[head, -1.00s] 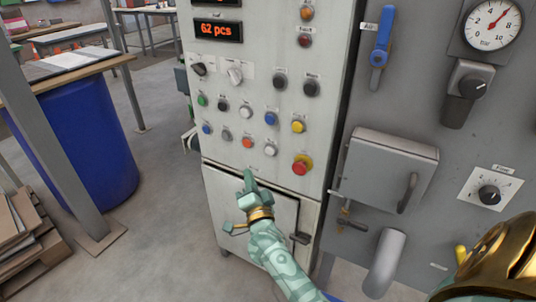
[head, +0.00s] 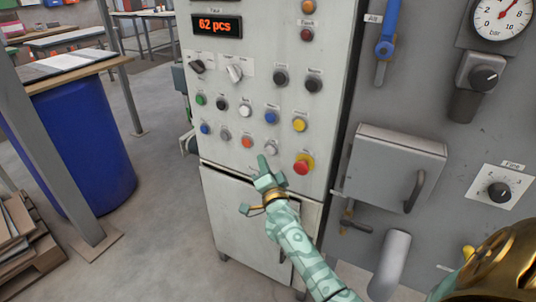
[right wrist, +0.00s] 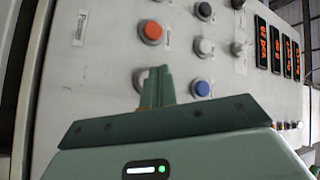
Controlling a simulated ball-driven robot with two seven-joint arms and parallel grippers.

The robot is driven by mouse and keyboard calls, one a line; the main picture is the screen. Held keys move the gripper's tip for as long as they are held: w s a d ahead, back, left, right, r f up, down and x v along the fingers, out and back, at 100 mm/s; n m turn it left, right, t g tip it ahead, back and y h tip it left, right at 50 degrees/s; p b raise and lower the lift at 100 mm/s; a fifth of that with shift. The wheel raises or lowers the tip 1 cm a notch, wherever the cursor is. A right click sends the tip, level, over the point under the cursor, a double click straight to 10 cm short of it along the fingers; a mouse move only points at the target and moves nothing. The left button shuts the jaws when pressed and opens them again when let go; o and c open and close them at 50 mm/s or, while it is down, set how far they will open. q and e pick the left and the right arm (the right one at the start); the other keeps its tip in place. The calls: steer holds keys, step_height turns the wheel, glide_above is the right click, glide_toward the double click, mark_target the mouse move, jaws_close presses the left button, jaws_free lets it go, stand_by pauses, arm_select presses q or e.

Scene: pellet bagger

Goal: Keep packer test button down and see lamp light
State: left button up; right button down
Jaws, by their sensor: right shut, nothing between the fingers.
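My right gripper (head: 263,161) is shut and empty, its fingertips just below a white button (head: 271,147) in the lower button row of the grey control panel (head: 215,176). In the right wrist view the shut fingers (right wrist: 157,72) partly cover this button (right wrist: 141,77); I cannot tell whether they touch it. I cannot read which button is the packer test button. An orange lamp (head: 308,7) and a red lamp (head: 307,34) sit at the panel's top; neither clearly glows. My left gripper is not in view.
An orange-red button (head: 247,142) and a blue button (head: 271,118) are close by. A display (head: 217,25) reads 62 pcs. A grey box (head: 397,166) with a handle juts out at right.

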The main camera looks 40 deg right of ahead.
mark_target(266, 148)
steer(key=shift+w+d, duration=0.25)
steer(key=shift+d, duration=0.45)
steer(key=shift+d, duration=0.1)
stand_by(1.5)
steer(key=shift+w+d, duration=0.15)
steer(key=shift+d, duration=0.1)
steer(key=shift+w+d+r, duration=0.1)
steer(key=shift+w+d, duration=0.1)
steer(key=shift+d, duration=0.3)
stand_by(2.0)
steer(key=shift+a, duration=0.1)
stand_by(0.9)
steer(key=shift+s+a+p, duration=0.35)
steer(key=shift+a+p, duration=0.05)
steer(key=shift+a, duration=0.35)
